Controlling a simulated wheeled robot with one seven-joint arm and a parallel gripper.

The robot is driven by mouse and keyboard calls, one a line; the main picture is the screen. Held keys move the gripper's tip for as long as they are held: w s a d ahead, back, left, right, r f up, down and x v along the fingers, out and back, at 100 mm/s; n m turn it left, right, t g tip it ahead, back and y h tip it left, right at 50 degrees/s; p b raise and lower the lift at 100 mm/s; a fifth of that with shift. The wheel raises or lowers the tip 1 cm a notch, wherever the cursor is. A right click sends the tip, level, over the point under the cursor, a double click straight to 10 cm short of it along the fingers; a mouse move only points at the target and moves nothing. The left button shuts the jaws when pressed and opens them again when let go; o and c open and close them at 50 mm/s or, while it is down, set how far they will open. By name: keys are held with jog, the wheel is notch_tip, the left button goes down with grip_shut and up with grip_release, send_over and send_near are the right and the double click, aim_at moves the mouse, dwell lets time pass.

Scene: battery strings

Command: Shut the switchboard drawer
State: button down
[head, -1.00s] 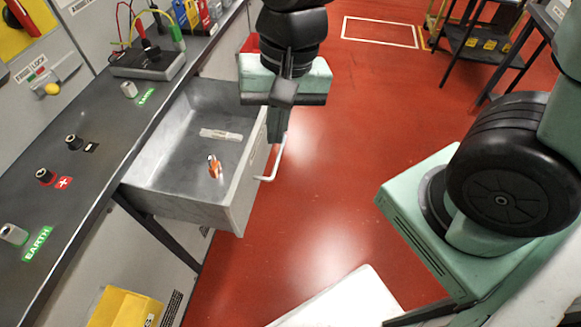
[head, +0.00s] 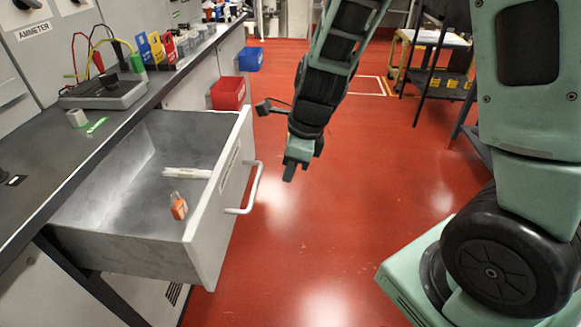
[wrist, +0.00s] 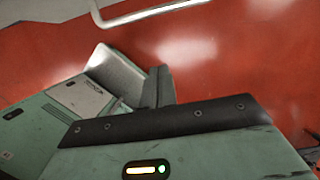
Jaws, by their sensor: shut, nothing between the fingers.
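The switchboard drawer (head: 110,250) is grey and stands pulled out from under the dark bench, on the left in the head view. Its front panel carries a white bar handle (head: 254,190). Inside lie an orange-tipped item (head: 179,208) and a pale strip (head: 187,173). My gripper (head: 288,172) is shut and empty, in the open space to the right of the drawer front, apart from the handle. In the wrist view the white handle (wrist: 150,13) crosses the top edge, beyond my gripper's fingers (wrist: 158,88).
A red bin (head: 228,93) and a blue bin (head: 250,60) hang on the bench side beyond the drawer. The dark bench top (head: 60,165) holds a black terminal box (head: 103,92). A dark trolley (head: 436,70) stands at the back right. The red floor is clear.

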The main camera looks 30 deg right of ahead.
jog(key=w+a+f, duration=0.3)
jog(key=a+f, duration=0.1)
jog(key=shift+a+b, duration=0.15)
jog(key=shift+b, duration=0.15)
jog(key=shift+w+a, duration=0.1)
